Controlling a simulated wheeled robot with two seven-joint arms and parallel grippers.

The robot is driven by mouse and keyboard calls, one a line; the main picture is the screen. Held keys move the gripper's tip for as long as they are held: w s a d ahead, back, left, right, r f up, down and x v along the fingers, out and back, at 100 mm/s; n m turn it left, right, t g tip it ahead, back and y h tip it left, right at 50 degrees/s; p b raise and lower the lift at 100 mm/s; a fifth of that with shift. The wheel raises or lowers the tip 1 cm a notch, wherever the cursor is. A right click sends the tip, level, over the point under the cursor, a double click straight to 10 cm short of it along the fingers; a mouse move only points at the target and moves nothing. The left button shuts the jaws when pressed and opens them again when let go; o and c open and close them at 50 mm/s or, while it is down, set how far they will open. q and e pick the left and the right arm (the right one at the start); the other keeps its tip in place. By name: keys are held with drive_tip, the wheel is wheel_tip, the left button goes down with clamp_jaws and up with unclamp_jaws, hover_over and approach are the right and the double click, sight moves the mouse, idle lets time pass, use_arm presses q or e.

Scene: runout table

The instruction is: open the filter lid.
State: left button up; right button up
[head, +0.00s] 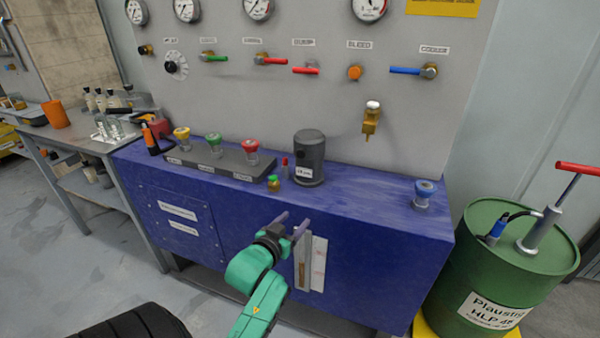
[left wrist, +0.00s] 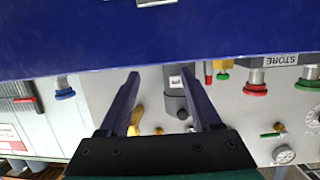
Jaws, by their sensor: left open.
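A dark grey cylinder (head: 309,153) with a rounded lid and a small white label stands upright on the blue bench; I take it for the filter. The label is too small to read. Its lid sits on top. In the left wrist view, which is upside down, the cylinder (left wrist: 177,103) shows beyond and between the fingers, partly hidden by one. My left gripper (head: 292,221) is open and empty in front of the blue bench, below and nearer than the cylinder, touching nothing that I can see. My right gripper is not in view.
The blue bench (head: 380,265) has a clear top to the cylinder's right, up to a blue-capped fitting (head: 426,190). Close left stand a red-topped pin (head: 285,166), a small green-capped bottle (head: 274,182) and a rack (head: 215,160). A brass valve (head: 370,120) hangs behind right.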

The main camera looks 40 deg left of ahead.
sight(300, 154)
use_arm(q)
drive_tip(key=s+a+r+t+y, duration=0.1)
drive_tip(key=s+r, duration=0.1)
drive_tip(key=r, duration=0.4)
drive_tip(key=s+a+r+t+y, duration=0.1)
drive_tip(key=s+r, duration=0.1)
drive_tip(key=r, duration=0.5)
drive_tip(key=shift+n, duration=0.4)
drive_tip(key=p+x, duration=0.1)
drive_tip(key=x, duration=0.6)
drive_tip(key=p+x, duration=0.1)
drive_tip(key=x, duration=0.7)
drive_tip(key=shift+w+d, duration=0.1)
drive_tip(key=shift+d, duration=0.1)
clamp_jaws()
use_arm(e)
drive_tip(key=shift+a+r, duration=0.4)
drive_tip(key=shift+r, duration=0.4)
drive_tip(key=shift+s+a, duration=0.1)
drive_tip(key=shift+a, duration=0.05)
